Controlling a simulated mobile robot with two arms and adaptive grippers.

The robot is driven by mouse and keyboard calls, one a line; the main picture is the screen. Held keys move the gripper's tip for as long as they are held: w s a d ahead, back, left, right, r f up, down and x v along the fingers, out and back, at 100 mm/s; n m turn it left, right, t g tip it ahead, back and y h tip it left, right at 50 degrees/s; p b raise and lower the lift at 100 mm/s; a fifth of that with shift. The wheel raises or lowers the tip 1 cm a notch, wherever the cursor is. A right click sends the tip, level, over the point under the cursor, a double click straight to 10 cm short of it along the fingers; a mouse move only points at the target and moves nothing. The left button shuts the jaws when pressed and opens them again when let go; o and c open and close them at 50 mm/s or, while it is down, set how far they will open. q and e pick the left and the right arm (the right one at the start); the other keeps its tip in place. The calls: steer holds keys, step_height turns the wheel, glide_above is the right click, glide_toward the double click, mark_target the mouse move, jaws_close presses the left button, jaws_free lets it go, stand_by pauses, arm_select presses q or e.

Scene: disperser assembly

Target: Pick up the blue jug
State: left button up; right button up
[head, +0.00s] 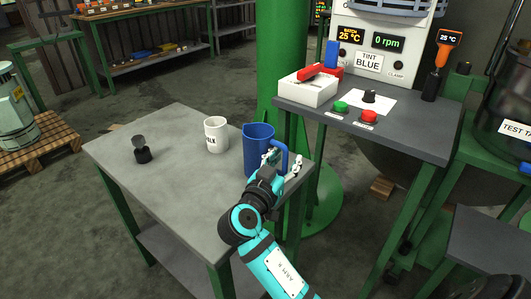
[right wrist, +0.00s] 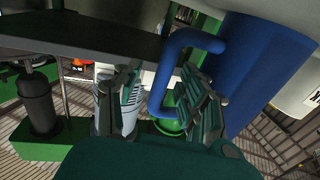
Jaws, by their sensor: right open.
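The blue jug (head: 258,145) stands upright on the grey table near its right edge. Its handle faces right toward my right arm. My right gripper (head: 283,163) is open at the handle, with one finger near the jug's body and the other on the outer side. In the right wrist view the jug (right wrist: 255,75) is at the right, and its blue handle (right wrist: 165,75) shows between the two spread fingers of my right gripper (right wrist: 155,98). Whether a finger touches the handle I cannot tell. My left gripper is not in view.
A white lettered mug (head: 215,135) stands just left of the jug. A small black item (head: 142,152) is farther left. To the right, a higher bench (head: 400,135) carries a white box (head: 306,91), a green button (head: 341,106) and a red button (head: 369,116). The table's front is clear.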

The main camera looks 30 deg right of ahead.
steer(key=shift+c, duration=0.3)
jaws_close()
steer(key=shift+r, duration=0.2)
stand_by(0.4)
